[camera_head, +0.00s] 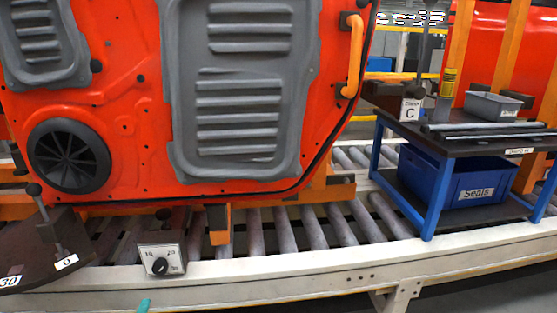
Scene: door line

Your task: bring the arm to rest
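Neither of my grippers shows in the head view, and no arm of mine can be made out. An orange door panel (120,110) hangs upright at the left and centre, with grey ribbed inserts (238,90) and a round black speaker (68,155). A yellow-orange handle (355,55) sticks out at its right edge. A lever with a black ball knob (35,190) stands on a dark plate (25,260) labelled 0 and 30. A small dial box (161,257) with a black knob sits on the conveyor's front rail.
A roller conveyor (285,230) runs across, its pale front rail (240,284) nearest. At the right, a blue-legged bench (430,205) carries a grey tray (493,104), rods and a clamp labelled C (411,108); a blue Seals bin (482,180) sits below. A teal tip (143,305) shows at the bottom edge, unidentified.

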